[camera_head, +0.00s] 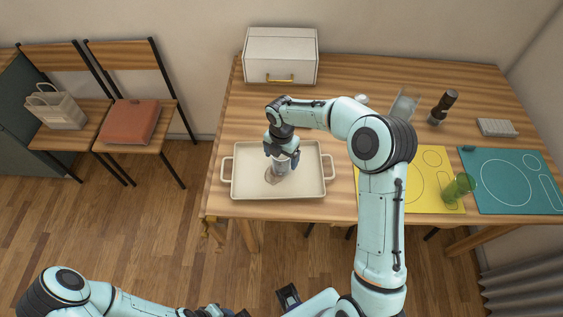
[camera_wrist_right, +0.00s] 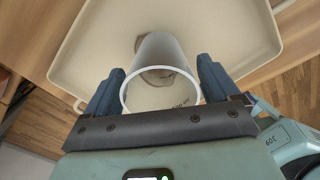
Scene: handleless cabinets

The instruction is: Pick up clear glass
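The clear glass (camera_head: 281,166) is upright over the cream tray (camera_head: 313,187) on the wooden table. My right gripper (camera_head: 282,152) points down at it from above, with its fingers on either side of the glass. In the right wrist view the round rim of the glass (camera_wrist_right: 160,92) sits between the two blue fingers (camera_wrist_right: 160,82), which appear to touch its walls. The gripper looks shut on it. I cannot tell whether the base of the glass rests on the tray. My left arm is low at the lower left, its gripper (camera_head: 212,311) cut off by the bottom edge.
A white box (camera_head: 281,50) stands at the back left of the table. A yellow mat (camera_head: 425,195), a teal mat (camera_head: 520,190) and a green glass (camera_head: 458,188) are on the right. A dark grinder (camera_head: 442,107) stands behind.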

